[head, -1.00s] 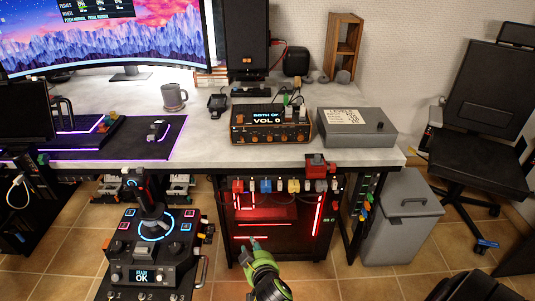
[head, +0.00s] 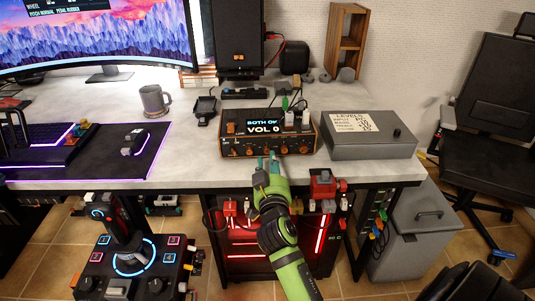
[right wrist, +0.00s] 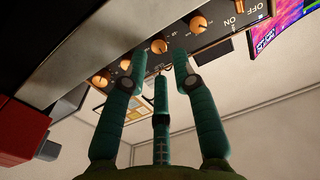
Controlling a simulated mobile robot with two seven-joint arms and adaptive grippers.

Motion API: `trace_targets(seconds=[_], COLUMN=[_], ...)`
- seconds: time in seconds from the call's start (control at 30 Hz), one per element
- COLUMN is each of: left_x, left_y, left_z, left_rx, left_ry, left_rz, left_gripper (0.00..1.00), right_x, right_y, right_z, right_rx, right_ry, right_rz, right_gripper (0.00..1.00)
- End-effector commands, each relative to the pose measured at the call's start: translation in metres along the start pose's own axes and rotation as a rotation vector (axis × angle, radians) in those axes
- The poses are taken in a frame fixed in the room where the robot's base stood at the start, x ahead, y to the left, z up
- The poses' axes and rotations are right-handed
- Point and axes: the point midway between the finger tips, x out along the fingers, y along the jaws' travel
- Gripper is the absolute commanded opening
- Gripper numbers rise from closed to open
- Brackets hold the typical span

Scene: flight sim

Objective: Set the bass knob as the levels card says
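The amplifier box (head: 228,143) is black with orange ends and stands on the desk; its display reads "BOTH OK" and "VOL 0". A row of orange knobs runs along its lower front; their labels are too small to read, so I cannot tell which is bass. The levels card (head: 354,122) lies on a grey box, with its values blurred. My right gripper (head: 267,161) is just in front of the middle knobs. In the right wrist view its three fingers (right wrist: 160,66) are spread, with one orange knob (right wrist: 160,46) just beyond and between the tips. My left gripper is out of view.
The grey box (head: 385,146) stands right of the amplifier. A red box (head: 322,185) and several small coloured items hang under the desk's front edge near my right arm. A mug (head: 154,101) and a mouse (head: 134,142) are to the left.

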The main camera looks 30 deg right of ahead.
Motion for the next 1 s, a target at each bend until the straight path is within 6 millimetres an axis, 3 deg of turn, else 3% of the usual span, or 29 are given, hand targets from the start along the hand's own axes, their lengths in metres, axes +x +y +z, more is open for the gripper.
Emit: trace_targets(seconds=[0.23, 0.57, 0.63, 1.0], left_x=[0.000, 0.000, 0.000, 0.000], left_y=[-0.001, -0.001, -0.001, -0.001], left_z=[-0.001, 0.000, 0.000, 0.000], left_rx=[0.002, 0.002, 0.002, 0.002], left_ry=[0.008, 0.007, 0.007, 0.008], left_rz=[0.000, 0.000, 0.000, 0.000], left_gripper=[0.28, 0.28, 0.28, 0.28], right_x=[0.030, 0.033, 0.033, 0.033], right_y=[0.000, 0.000, 0.000, 0.000], right_z=[0.000, 0.001, 0.001, 0.000], right_rx=[0.001, 0.001, 0.001, -0.002], right_ry=[-0.001, -0.001, -0.001, 0.000], right_rz=[0.000, 0.000, 0.000, -0.001], right_gripper=[0.28, 0.28, 0.00, 0.00])
